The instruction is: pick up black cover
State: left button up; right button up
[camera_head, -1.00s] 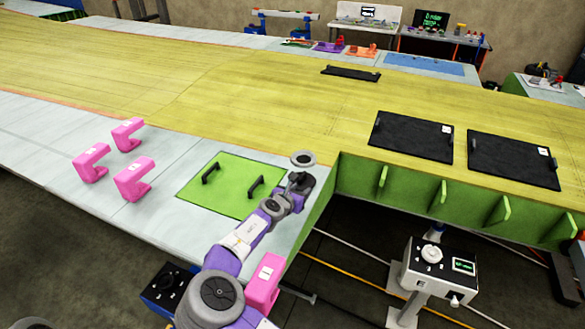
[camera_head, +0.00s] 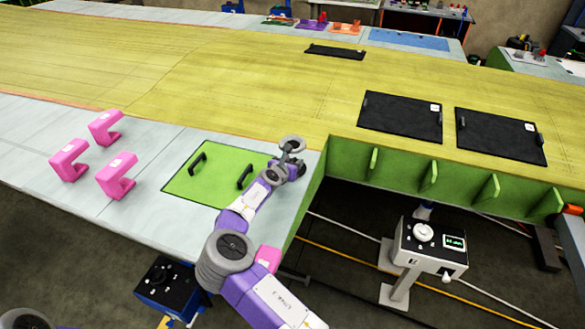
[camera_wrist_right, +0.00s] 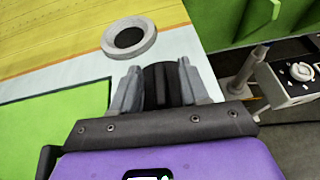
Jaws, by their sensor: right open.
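A black ribbed piece (camera_wrist_right: 160,84), apparently the black cover, stands between the two grey fingers of my right gripper (camera_wrist_right: 158,88) in the right wrist view. The fingers are open on either side of it; I see no clear grip. In the head view my right gripper (camera_head: 291,164) is over the pale table edge, right of the green mat, and largely hides the piece. Two flat black panels with handles, one (camera_head: 400,117) left of the other (camera_head: 500,136), lie on the yellow wing, well away from the gripper. My left gripper is out of view.
A grey ring (camera_wrist_right: 130,38) lies just beyond the fingers. The green mat (camera_head: 215,180) carries two black handles. Several pink brackets (camera_head: 116,176) stand to the left. A white control box (camera_head: 432,245) stands on a post at the right, beyond the table edge.

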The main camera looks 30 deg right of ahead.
grip_shut()
